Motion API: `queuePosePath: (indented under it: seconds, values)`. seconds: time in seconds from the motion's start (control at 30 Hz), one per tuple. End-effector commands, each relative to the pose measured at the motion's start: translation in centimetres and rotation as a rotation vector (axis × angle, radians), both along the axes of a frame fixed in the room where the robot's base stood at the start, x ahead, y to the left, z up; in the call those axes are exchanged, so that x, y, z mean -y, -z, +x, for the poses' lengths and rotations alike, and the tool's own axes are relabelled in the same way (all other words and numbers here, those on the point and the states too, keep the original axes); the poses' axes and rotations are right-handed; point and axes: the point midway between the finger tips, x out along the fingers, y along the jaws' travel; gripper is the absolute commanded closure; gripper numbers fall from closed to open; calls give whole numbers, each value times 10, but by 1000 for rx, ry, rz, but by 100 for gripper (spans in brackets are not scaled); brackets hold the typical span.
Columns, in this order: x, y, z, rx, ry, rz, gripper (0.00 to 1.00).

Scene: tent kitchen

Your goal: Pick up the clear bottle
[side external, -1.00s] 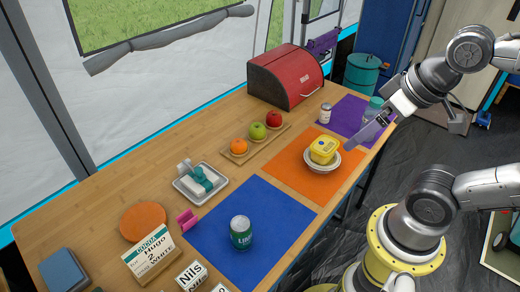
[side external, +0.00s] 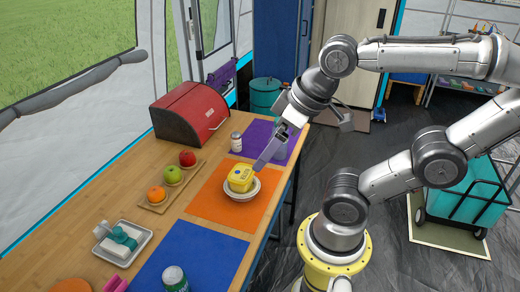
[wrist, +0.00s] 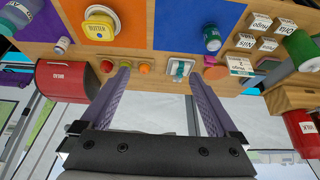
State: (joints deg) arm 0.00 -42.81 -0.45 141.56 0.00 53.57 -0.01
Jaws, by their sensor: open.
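A pale, see-through bottle, which looks like the clear bottle (side external: 281,151), stands on the purple mat (side external: 257,130) at the far end of the table. My gripper partly hides it in the side view. In the wrist view the bottle (wrist: 20,10) is cut off at the top left corner. My gripper (side external: 262,163) hangs in front of the bottle, near the yellow tub, its fingers pointing down to the left. In the wrist view my gripper (wrist: 159,75) has its fingers wide apart, with nothing held between them.
A yellow tub (side external: 241,179) sits in a white bowl (side external: 243,195) on the orange mat (side external: 212,203). A white-capped jar (side external: 236,142) stands by the purple mat. A red bread box (side external: 190,112), a fruit board (side external: 153,206) and a green can (side external: 175,279) are also on the table.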

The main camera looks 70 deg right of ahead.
Motion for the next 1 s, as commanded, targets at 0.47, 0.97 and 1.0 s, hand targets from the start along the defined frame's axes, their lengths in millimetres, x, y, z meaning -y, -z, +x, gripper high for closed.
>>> queuePosePath:
  seconds: [0.47,0.97,1.0]
  values:
    - [-12,-50,48,121,0,77,4]
    - [33,-88,206,601,275,205,4]
    - [47,-90,217,646,326,196,4]
